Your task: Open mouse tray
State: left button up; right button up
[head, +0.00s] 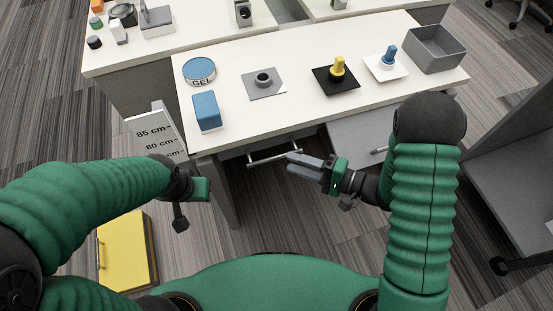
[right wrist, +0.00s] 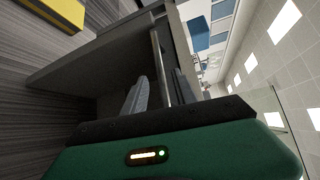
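The mouse tray under the front edge of the desk shows mainly as a light metal bar handle (head: 272,159) in the head view; the tray body is mostly hidden beneath the tabletop. My right gripper (head: 303,164) is at the right end of this handle. In the right wrist view, its two grey fingers (right wrist: 162,92) are apart, and the handle bar (right wrist: 159,65) appears between them; I cannot tell whether they touch it. My left gripper (head: 192,198) hangs left of the desk, away from the handle, and its finger opening is unclear.
The white desk (head: 300,105) carries a blue box (head: 207,111), a round GEL tin (head: 199,71), mounts with knobs and a grey bin (head: 435,48). A grey drawer cabinet (head: 352,143) stands right of the handle. A yellow binder (head: 127,250) lies at lower left.

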aim_at(277, 156)
jog(key=b+x, duration=0.1)
jog(key=x, duration=0.5)
jog(key=shift+w+a, duration=0.1)
grip_shut()
dwell(1.1)
